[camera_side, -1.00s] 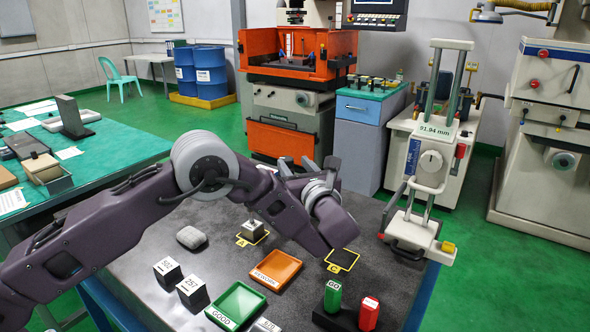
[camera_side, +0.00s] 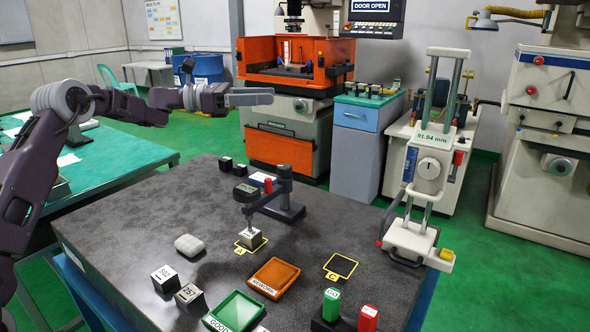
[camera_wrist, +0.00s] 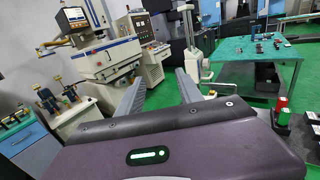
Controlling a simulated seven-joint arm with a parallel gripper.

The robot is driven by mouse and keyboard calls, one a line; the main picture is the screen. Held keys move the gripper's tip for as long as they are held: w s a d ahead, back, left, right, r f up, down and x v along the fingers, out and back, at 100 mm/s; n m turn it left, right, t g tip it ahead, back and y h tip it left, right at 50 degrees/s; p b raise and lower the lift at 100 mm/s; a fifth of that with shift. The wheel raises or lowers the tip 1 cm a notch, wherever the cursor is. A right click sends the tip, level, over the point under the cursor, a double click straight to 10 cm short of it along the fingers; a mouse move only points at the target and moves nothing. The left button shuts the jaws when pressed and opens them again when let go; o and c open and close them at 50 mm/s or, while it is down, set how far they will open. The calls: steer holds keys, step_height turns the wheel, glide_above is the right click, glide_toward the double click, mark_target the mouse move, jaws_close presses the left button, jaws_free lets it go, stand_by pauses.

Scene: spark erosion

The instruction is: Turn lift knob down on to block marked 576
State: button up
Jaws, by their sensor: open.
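A dark gauge stand (camera_side: 285,192) with a dial head (camera_side: 246,193) stands on the dark table. A red knob (camera_side: 268,185) shows beside the head. The stem reaches down to a small metal block (camera_side: 250,238) at the yellow square A; I cannot tell whether it touches. No mark 576 is readable on that block. My gripper (camera_side: 268,97) is raised well above and behind the table, pointing right and apart from the stand. In the wrist view my gripper (camera_wrist: 162,84) has its two fingers spread with nothing between them.
Blocks 502 (camera_side: 165,279) and 257 (camera_side: 190,297), a green GOOD tray (camera_side: 258,308) and an orange REWORK tray (camera_side: 296,270) occupy the front. Square C (camera_side: 341,266) is empty.

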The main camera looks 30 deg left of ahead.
mark_target(281, 166)
steer(key=f, duration=1.8)
steer(key=shift+w+d, duration=0.2)
steer(key=shift+d, duration=0.05)
steer(key=x, duration=0.6)
steer(key=shift+w+d+f, duration=0.1)
steer(key=shift+d+f, duration=0.05)
steer(key=shift+f, duration=0.25)
steer(key=shift+w+d, duration=0.25)
steer(key=shift+d, duration=0.05)
steer(key=shift+c, duration=0.2)
